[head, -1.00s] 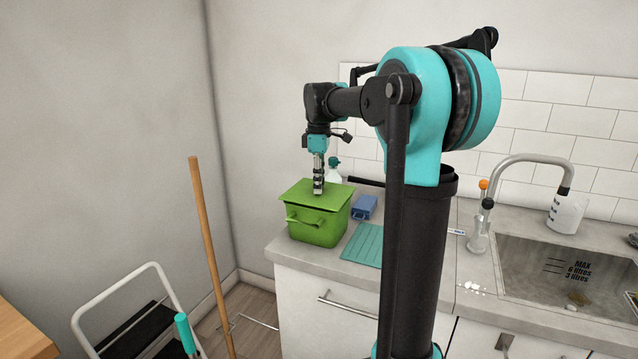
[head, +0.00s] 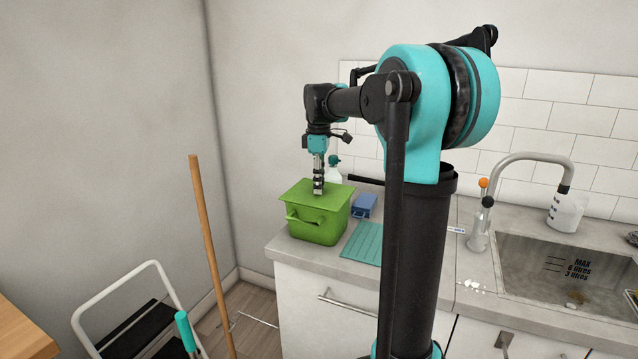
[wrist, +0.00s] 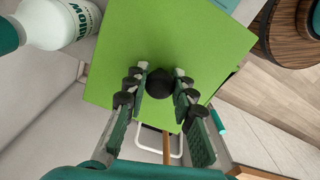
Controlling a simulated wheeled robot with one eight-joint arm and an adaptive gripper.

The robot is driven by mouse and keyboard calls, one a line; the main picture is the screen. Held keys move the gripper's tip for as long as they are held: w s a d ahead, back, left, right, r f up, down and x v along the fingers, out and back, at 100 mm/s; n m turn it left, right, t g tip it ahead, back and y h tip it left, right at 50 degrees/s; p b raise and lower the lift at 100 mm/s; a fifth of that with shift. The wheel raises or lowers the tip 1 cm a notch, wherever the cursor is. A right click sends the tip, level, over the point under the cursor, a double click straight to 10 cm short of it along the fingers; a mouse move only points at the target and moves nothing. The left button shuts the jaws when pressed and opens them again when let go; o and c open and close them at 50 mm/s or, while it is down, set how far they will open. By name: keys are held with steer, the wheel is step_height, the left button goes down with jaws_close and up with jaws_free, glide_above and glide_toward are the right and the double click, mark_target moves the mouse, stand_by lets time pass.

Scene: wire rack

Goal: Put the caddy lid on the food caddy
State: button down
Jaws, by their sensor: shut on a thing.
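The green food caddy (head: 318,230) stands upright at the left end of the counter, its handle at the front. The flat green caddy lid (head: 298,194) lies across its top, roughly level and lined up with the rim. No clear gap shows along the front; the far edge is hidden. In the wrist view the lid (wrist: 125,62) fills the middle, with a round black knob (wrist: 160,84). My gripper (head: 318,191) points straight down over the lid, its fingers shut on the knob from both sides. The caddy's inside is hidden.
A white spray bottle (head: 334,175) stands just behind the caddy. A blue box (head: 364,205) and a teal ribbed mat (head: 362,243) lie to its right. The sink (head: 560,275) and tap are farther right. A wooden pole (head: 210,250) and step stool (head: 135,310) stand left.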

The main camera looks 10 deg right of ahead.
stand_by(0.4)
steer(key=c, duration=0.9)
jaws_free()
steer(key=shift+o, duration=0.2)
steer(key=shift+r, duration=0.1)
steer(key=shift+r, duration=3.35)
steer(key=shift+r, duration=0.1)
